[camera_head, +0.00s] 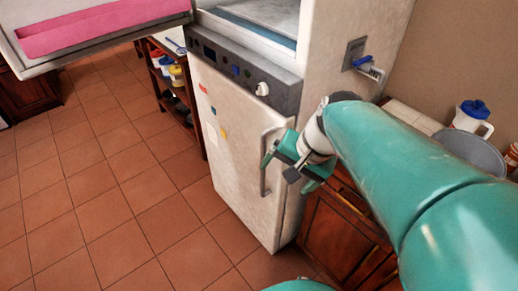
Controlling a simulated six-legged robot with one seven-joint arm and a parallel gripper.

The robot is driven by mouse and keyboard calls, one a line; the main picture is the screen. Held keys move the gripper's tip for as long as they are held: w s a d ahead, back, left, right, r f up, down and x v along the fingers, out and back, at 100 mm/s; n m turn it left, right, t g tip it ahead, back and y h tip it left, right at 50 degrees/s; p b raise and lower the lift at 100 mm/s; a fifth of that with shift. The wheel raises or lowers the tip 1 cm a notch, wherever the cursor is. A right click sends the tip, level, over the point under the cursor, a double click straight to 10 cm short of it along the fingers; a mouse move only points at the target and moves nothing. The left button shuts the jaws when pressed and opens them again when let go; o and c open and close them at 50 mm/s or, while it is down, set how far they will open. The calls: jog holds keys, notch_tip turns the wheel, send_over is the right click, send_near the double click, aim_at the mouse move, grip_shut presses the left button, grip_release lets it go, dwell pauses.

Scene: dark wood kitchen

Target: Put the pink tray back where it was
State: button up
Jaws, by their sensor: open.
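The pink tray (105,24) shows at the upper left, cut off by the top edge of the picture. It lies against the inner side of a white, swung-open door (100,53) of the fridge. My gripper (288,173) is open, with teal fingers, in front of the fridge's lower door (222,140). It is beside the lower door's vertical handle (265,165); I cannot tell whether it touches it. The gripper is far from the tray, and nothing shows between its fingers.
The fridge's upper compartment (262,15) is open and partly in view. A counter with a white jug with a blue lid (470,115) and a grey pan (468,150) is on the right. A shelf with jars (172,72) stands behind. The tiled floor (110,190) at left is clear.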

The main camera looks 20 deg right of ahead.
jog(key=s+a+r+n+t+h, duration=0.2)
jog(key=s+a+r+n, duration=0.1)
jog(key=n, duration=0.5)
jog(key=shift+s+a+r+h, duration=0.15)
jog(key=shift+a+r+h, duration=0.3)
jog(key=shift+a, duration=0.45)
